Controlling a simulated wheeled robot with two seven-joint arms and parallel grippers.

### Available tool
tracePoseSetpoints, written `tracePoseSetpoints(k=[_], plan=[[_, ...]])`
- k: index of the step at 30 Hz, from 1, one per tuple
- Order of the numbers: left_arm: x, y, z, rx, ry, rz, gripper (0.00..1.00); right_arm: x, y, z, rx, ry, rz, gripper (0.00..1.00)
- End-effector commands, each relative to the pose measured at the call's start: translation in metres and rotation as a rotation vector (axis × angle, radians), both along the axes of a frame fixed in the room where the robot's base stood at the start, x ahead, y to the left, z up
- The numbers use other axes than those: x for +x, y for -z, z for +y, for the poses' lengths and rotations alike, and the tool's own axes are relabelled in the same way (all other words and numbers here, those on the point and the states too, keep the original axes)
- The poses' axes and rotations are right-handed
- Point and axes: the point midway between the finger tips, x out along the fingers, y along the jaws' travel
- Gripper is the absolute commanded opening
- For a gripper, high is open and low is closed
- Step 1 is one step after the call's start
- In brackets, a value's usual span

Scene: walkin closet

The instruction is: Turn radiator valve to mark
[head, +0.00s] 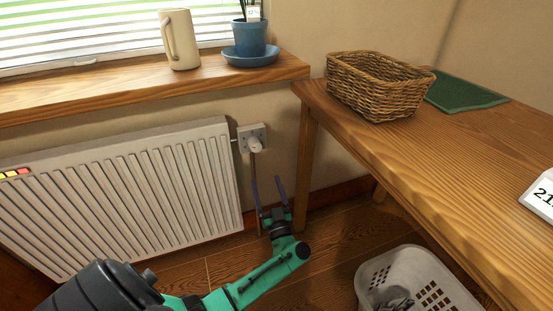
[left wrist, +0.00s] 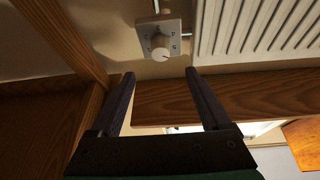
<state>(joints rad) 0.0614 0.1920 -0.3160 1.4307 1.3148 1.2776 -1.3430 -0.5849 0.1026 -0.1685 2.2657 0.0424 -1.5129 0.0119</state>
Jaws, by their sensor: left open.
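The radiator valve is a round white knob (head: 255,145) on a square pale plate (head: 245,131), at the right end of the white radiator (head: 130,185). In the left wrist view the knob (left wrist: 160,48) sits on its plate (left wrist: 172,27), which carries small dark marks; they are too small to read surely. My left gripper (head: 267,182) is open and empty, below the knob and apart from it. In the left wrist view its two fingers (left wrist: 158,78) point toward the knob, with the knob beyond the gap between them. My right gripper is not in view.
A wooden table stands to the right, its leg (head: 307,165) close beside my left gripper. A wicker basket (head: 378,85) and green cloth (head: 465,94) lie on it. A white laundry basket (head: 365,283) stands on the floor. The windowsill (head: 120,85) is above the radiator.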

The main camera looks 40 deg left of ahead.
Motion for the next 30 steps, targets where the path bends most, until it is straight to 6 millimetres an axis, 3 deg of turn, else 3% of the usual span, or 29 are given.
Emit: tracePoseSetpoints(k=[12, 16, 25, 26, 30], plan=[[0.061, -0.041, 0.078, 0.006, 0.001, -0.003, 0.81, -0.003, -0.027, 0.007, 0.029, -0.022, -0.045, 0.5], [0.072, -0.048, 0.091, 0.004, 0.002, -0.001, 0.81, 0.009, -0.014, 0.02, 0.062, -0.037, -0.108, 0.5], [0.075, -0.051, 0.095, 0.003, 0.003, 0.001, 0.81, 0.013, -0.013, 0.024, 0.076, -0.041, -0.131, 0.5], [0.075, -0.051, 0.095, 0.003, 0.003, 0.001, 0.73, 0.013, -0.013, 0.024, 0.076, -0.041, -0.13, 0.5], [0.075, -0.051, 0.095, 0.003, 0.002, 0.001, 0.19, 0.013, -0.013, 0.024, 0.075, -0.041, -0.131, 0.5]])
